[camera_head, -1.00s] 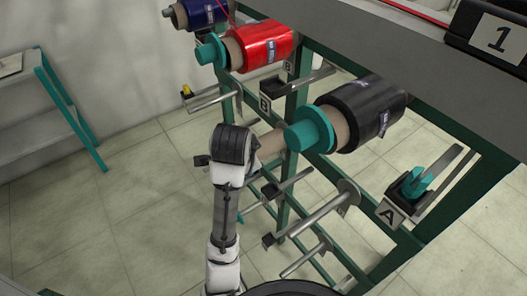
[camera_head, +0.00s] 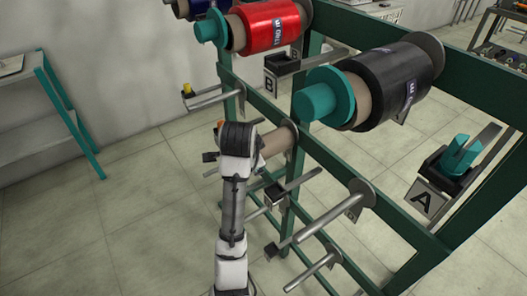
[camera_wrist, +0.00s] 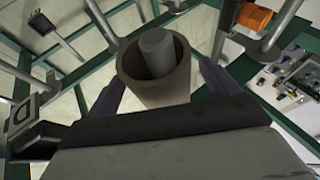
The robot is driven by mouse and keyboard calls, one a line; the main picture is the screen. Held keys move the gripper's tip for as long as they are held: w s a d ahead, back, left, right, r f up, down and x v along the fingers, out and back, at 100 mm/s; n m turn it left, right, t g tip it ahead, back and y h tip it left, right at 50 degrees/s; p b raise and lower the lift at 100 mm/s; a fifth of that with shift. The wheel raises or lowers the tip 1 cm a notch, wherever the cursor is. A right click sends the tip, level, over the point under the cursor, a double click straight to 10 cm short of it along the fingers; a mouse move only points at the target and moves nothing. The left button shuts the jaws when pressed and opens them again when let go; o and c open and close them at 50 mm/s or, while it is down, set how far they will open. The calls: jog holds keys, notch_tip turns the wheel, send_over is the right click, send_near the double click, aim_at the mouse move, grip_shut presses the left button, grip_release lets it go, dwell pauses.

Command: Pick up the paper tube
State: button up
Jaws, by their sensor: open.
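The paper tube (camera_head: 279,143) is a plain brown cylinder on a rack spindle, with a flange at its far end. In the wrist view I look at the open end of the paper tube (camera_wrist: 158,95), and a grey spindle end (camera_wrist: 158,55) shows inside it. My gripper (camera_wrist: 163,78) is open, with one purple finger on each side of the tube. I cannot tell whether the fingers touch it. In the head view my wrist hides the fingers and the tube's near end.
The green rack (camera_head: 350,165) carries a black bobbin (camera_head: 393,80) with a teal cap (camera_head: 322,98) above and right of the tube. A red bobbin (camera_head: 268,27) is higher up. Bare spindles (camera_head: 325,215) stick out below. Open floor lies left, before a teal-legged table (camera_head: 40,100).

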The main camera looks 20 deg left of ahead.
jog(key=shift+w+a+f, duration=0.1)
jog(key=shift+w+f, duration=0.25)
jog(key=shift+f, duration=0.1)
jog(key=c, duration=1.1)
jog(key=shift+r, duration=0.1)
